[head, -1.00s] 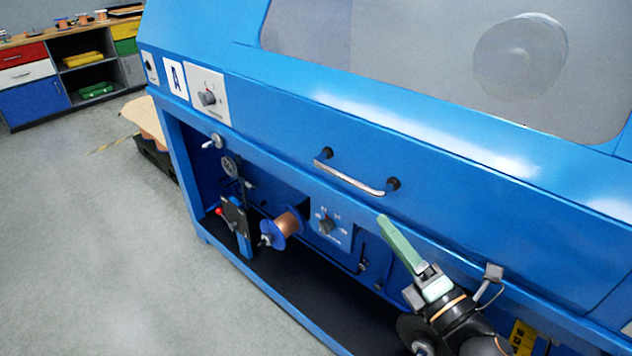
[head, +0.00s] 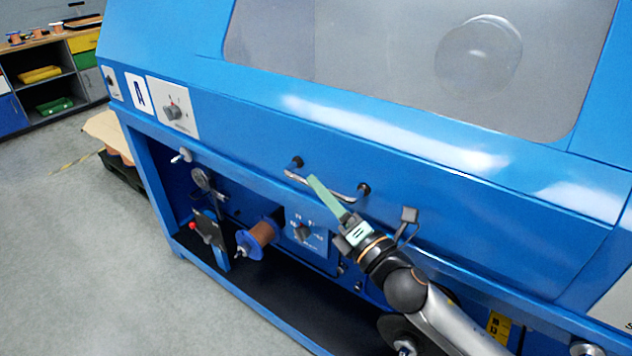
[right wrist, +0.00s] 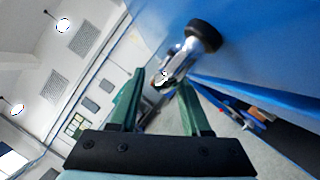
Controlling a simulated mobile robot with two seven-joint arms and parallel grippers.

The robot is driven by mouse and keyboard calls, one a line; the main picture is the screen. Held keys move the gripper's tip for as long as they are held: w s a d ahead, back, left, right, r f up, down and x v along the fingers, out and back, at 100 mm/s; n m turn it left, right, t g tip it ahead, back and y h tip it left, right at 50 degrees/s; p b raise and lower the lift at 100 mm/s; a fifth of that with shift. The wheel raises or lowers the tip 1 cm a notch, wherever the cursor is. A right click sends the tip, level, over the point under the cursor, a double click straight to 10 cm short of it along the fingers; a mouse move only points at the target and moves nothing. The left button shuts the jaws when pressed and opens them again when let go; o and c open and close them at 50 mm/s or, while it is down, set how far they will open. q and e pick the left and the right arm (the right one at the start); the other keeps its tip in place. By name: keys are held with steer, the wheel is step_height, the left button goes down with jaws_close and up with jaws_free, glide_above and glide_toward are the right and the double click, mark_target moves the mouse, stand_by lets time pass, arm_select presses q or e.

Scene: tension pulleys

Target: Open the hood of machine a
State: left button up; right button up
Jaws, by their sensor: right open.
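Machine a (head: 185,215) is a big blue cabinet with an "A" label (head: 139,93) at its left end. Its blue hood (head: 250,105) is down and has a large clear window. A chrome handle (head: 296,178) with black mounts sits on the hood's lower front. My right gripper (head: 313,181) has green fingers, stands open and overlaps the handle in the head view. In the right wrist view the handle (right wrist: 183,54) shows at the fingertips (right wrist: 162,78); I cannot tell whether it is fully between them. My left gripper is not in view.
Below the hood are a copper spool (head: 262,233), a control panel with a knob (head: 304,231) and a dark lower bay. Shelves with coloured bins (head: 50,73) stand at the far left.

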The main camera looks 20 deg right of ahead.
steer(key=shift+x, duration=1.15)
jaws_close()
stand_by(0.7)
